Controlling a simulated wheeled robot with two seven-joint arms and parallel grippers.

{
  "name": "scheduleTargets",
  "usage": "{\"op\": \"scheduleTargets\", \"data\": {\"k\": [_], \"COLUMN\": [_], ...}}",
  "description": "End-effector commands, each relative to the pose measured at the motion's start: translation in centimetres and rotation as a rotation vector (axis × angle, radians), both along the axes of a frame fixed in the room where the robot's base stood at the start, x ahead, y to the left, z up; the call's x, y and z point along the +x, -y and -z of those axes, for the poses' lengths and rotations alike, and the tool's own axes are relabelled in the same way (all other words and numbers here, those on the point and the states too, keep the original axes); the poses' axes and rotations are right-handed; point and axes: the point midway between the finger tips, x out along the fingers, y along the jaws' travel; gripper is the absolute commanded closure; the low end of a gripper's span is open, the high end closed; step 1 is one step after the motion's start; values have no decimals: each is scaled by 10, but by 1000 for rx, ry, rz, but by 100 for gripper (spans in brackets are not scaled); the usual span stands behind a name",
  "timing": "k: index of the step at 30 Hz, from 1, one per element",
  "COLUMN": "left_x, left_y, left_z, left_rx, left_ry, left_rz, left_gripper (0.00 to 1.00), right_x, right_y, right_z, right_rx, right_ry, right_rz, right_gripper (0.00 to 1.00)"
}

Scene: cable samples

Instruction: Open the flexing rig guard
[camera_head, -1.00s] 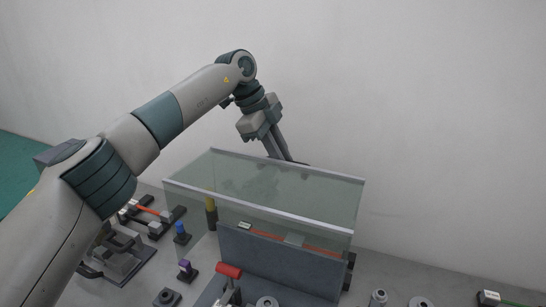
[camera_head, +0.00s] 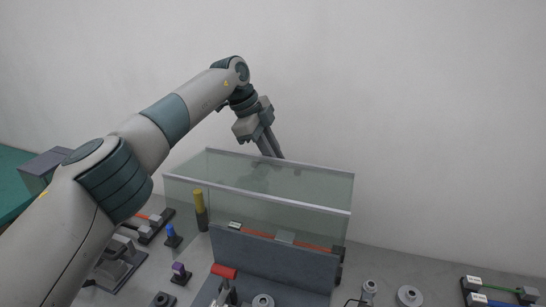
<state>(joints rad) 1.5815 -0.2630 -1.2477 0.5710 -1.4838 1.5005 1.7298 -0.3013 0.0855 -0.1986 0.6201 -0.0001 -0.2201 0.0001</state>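The flexing rig guard (camera_head: 300,187) is a clear box-like cover with pale edge bars. It sits over the rig (camera_head: 270,262), a dark grey block with an orange-red cable (camera_head: 262,235) along its top. The guard's top panel lies nearly flat and its clear front hangs before the cable. My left gripper (camera_head: 272,155) points down at the guard's far top edge. Its two fingers are close together, with the tips at or behind that edge; contact and the gap between them are unclear. My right gripper is not in view.
A red-topped lever (camera_head: 223,271) stands in front of the rig. A yellow-topped post (camera_head: 200,205) is at its left. Blue (camera_head: 171,235) and purple (camera_head: 179,271) pegs stand further left. Grey round parts (camera_head: 409,295) and cable samples (camera_head: 497,289) lie at right. A plain wall is behind.

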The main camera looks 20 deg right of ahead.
Motion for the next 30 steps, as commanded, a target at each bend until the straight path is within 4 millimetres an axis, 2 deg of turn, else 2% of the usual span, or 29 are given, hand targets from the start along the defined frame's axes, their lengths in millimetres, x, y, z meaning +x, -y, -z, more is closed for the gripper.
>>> {"op": "scheduleTargets", "data": {"k": [1,2,3,11,19,30], "left_x": [4,4,4,3,3,3], "left_y": [1,1,1,1,1,1], "left_z": [3,3,2,0,-1,-2], "left_rx": [-4,-4,-4,-7,-7,-8], "left_ry": [10,10,10,10,9,9], "left_rz": [-9,-9,-9,-7,-6,-6], "left_gripper": [77,70,67,67,67,67], "right_x": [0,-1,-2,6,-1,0], "right_y": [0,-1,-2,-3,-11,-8], "right_z": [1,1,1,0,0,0], "right_rx": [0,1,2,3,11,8], "right_ry": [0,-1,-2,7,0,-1], "right_rz": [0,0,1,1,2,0], "right_gripper": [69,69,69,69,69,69]}}
